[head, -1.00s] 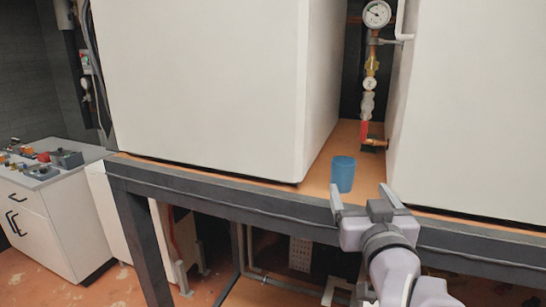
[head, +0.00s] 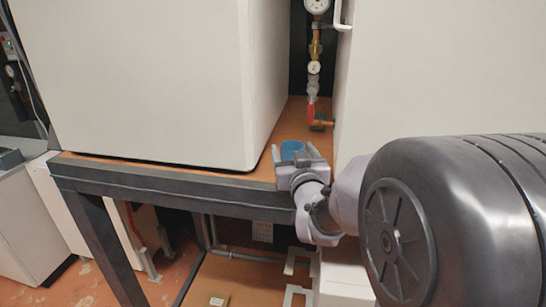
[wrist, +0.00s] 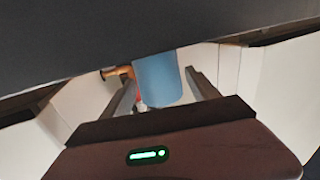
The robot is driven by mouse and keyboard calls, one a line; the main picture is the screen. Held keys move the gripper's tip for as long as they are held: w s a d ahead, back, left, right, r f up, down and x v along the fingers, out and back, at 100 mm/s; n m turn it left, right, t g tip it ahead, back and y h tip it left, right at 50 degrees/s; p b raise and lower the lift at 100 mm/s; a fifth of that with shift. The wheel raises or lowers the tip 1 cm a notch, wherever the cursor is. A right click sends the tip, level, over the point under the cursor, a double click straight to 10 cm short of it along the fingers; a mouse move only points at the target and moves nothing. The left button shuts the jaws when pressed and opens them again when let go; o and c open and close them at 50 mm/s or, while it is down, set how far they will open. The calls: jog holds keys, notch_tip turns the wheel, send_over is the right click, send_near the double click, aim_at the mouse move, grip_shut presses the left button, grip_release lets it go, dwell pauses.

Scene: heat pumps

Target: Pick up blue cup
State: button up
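The blue cup (head: 292,149) stands on the orange bench top in the gap between two large white units. My gripper (head: 298,160) is at the bench's front edge, in front of the cup, and hides its lower part in the head view. In the wrist view the blue cup (wrist: 158,80) appears between the two spread fingers of my gripper (wrist: 165,95). The gripper is open, and no contact with the cup shows. I cannot tell how far the fingers reach along the cup. A dark band cuts off one end of the cup there.
White units stand left (head: 150,80) and right (head: 430,70) of the narrow gap. Behind the cup are a red-handled valve (head: 312,92) and gauges on a pipe. The bench's dark frame beam (head: 150,187) runs along its front.

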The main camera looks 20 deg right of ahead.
jog(key=c, duration=1.1)
